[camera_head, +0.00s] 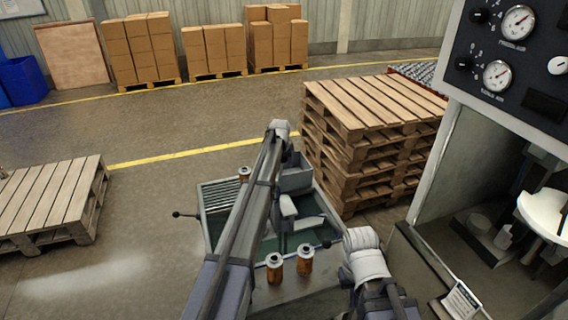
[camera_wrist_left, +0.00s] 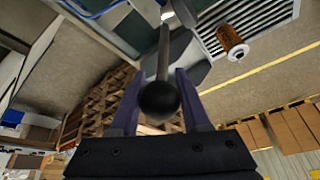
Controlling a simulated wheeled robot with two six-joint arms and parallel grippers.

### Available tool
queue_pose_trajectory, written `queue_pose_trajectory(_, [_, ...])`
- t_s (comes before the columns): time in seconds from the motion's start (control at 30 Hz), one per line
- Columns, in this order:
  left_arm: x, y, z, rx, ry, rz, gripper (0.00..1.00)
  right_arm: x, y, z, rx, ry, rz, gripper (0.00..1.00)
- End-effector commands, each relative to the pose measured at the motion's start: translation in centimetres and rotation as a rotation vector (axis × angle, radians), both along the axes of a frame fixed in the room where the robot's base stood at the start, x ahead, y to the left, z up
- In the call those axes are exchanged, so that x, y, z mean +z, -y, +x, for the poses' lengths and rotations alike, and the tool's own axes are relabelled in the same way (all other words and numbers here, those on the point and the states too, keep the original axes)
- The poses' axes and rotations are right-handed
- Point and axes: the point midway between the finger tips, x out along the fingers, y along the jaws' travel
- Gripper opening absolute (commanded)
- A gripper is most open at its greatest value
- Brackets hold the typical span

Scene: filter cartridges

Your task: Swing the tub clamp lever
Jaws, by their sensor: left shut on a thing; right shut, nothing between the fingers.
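In the left wrist view my left gripper (camera_wrist_left: 157,85) is shut around a lever (camera_wrist_left: 163,50) with a black ball knob (camera_wrist_left: 159,101). The knob lies between the fingers, and the rod runs away toward the grey tub. In the head view the grey tub (camera_head: 206,222) stands in the lower middle. My left arm crosses in front of it and hides the gripper's grip on the lever. Black-knobbed handles stick out at its left (camera_head: 176,214) and right (camera_head: 327,244). My right arm is at the lower right; its gripper is hidden.
An orange cartridge (camera_head: 244,174) stands by the tub's slatted grate; it also shows in the left wrist view (camera_wrist_left: 232,42). Two more cartridges (camera_head: 274,267) (camera_head: 305,258) stand in front. Stacked pallets (camera_head: 375,100) are behind right, and a gauge cabinet (camera_head: 470,130) is at the right.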

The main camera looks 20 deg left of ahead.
Motion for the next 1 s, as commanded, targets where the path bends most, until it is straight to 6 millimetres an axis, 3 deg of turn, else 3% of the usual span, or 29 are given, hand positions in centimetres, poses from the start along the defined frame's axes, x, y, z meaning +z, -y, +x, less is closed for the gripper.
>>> queue_pose_trajectory(0.67, [0.0, -0.2, -0.1, 0.001, 0.004, -0.006, 0.00, 0.0, 0.0, 0.0, 0.000, 0.000, 0.000, 0.00])
queue_pose_trajectory(1.0, [0.1, -2.8, -2.1, 0.005, 0.090, -0.137, 0.00, -0.8, 0.0, 0.0, 0.000, 0.000, 0.000, 0.00])
